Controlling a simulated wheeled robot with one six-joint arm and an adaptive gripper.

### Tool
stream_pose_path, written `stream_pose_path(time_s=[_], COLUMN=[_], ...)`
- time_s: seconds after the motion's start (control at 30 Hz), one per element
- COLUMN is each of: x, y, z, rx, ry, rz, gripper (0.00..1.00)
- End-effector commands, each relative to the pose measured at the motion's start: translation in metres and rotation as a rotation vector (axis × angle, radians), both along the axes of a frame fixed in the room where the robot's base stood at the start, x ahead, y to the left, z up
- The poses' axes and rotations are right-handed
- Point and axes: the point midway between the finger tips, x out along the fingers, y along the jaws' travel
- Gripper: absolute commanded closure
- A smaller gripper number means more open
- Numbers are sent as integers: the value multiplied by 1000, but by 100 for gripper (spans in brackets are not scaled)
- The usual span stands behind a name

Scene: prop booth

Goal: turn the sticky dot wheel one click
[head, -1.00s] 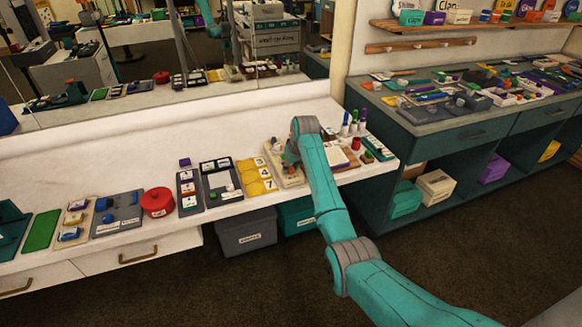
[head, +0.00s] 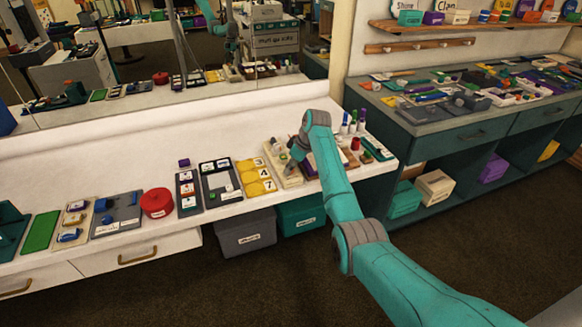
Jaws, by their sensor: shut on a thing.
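A cream board (head: 289,180) lies on the white counter, just right of the yellow number cards. My gripper (head: 293,163) is down at this board, with my teal arm reaching in from the lower right. The gripper is small in the picture and its fingers are partly hidden. It is shut on a small part at the board, which I take to be the sticky dot wheel. The wheel's face and dots cannot be made out.
Yellow number cards (head: 256,177) lie close on the left. Upright markers (head: 352,123) and a red piece (head: 355,143) stand on the right. A red round tin (head: 156,203) is farther left. A mirror (head: 150,95) backs the counter.

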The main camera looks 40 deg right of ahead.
Motion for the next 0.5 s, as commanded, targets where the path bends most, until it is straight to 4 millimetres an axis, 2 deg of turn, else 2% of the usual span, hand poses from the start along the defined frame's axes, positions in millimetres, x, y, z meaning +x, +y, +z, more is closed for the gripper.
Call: stream_pose_path(time_s=[0.5], x=[0], y=[0], z=[-1], rx=[0], ry=[2], rz=[51], gripper=[100])
